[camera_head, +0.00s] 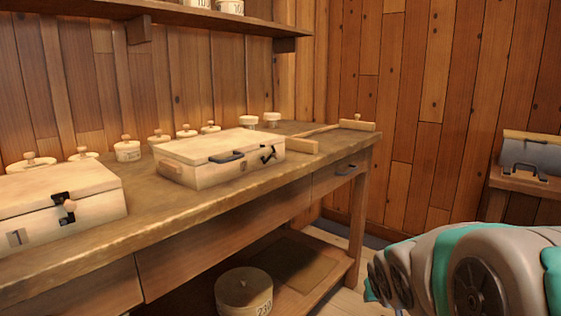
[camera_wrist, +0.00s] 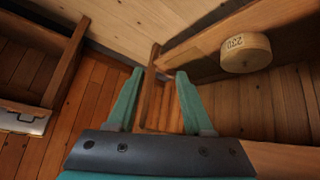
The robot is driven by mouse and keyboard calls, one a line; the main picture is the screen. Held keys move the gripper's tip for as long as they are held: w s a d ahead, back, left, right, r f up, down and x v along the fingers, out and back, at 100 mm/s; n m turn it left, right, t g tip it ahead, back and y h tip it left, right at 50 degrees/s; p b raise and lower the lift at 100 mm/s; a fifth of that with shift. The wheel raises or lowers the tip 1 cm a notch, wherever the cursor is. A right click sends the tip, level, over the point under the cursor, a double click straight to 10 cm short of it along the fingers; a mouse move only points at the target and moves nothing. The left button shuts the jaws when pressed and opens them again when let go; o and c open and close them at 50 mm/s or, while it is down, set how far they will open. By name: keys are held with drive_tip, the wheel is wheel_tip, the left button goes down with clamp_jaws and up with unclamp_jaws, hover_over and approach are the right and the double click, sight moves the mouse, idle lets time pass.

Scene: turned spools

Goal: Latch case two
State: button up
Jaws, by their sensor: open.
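Two pale wooden cases stand on the workbench (camera_head: 150,235) in the head view. The nearer case (camera_head: 85,190), at the left, is marked 1 and has a dark latch (camera_head: 64,205) with a round knob on its front. The farther case (camera_head: 215,160) stands mid-bench with its lid down. My gripper (camera_wrist: 160,85) shows in the wrist view, open and empty, pointing toward the floor, apart from both cases.
A round box marked 230 (camera_head: 244,290) sits on the lower shelf. Several small lidded jars (camera_head: 127,150) line the bench's back. A wooden T-shaped tool (camera_head: 345,125) lies at its far end.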

drive_tip(key=w+r+t, duration=0.4)
drive_tip(key=w+r, duration=0.1)
drive_tip(key=w, duration=0.4)
drive_tip(key=n+t+y, duration=0.4)
drive_tip(key=n+y, duration=0.5)
drive_tip(key=y, duration=0.9)
approach(279, 157)
drive_tip(key=a, duration=0.1)
drive_tip(key=shift+m, duration=0.3)
drive_tip(key=x, duration=0.8)
drive_tip(key=shift+w+d, duration=0.15)
drive_tip(key=shift+d, duration=0.1)
drive_tip(key=shift+c, duration=0.3)
clamp_jaws()
